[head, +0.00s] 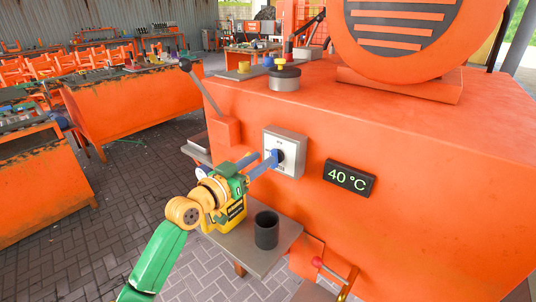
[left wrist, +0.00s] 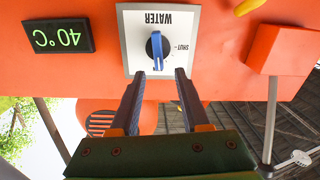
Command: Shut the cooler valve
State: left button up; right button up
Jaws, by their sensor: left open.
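The cooler valve is a black round knob with a blue handle (head: 274,158) on a pale square plate (head: 297,145), fixed to the front of the orange machine. In the left wrist view, which is upside down, the plate (left wrist: 185,25) reads "WATER" and "SHUT". The blue handle (left wrist: 157,50) stands upright in that picture, with "SHUT" off to its right side. My left gripper (head: 262,167) is open just in front of the knob. In the left wrist view its two fingertips (left wrist: 160,74) lie either side of the handle's line; contact cannot be told. My right gripper is not in view.
A display (head: 349,178) right of the plate reads 40 °C. A dark cup (head: 266,231) stands on a small grey shelf (head: 285,238) below the valve. A grey lever (head: 197,84) rises left of it. A red-knobbed lever (head: 330,270) sits lower right.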

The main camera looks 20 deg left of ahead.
pick_arm(q)
jog(key=x, duration=0.4)
jog(key=shift+f, duration=0.1)
jog(key=shift+s, duration=0.1)
grip_shut()
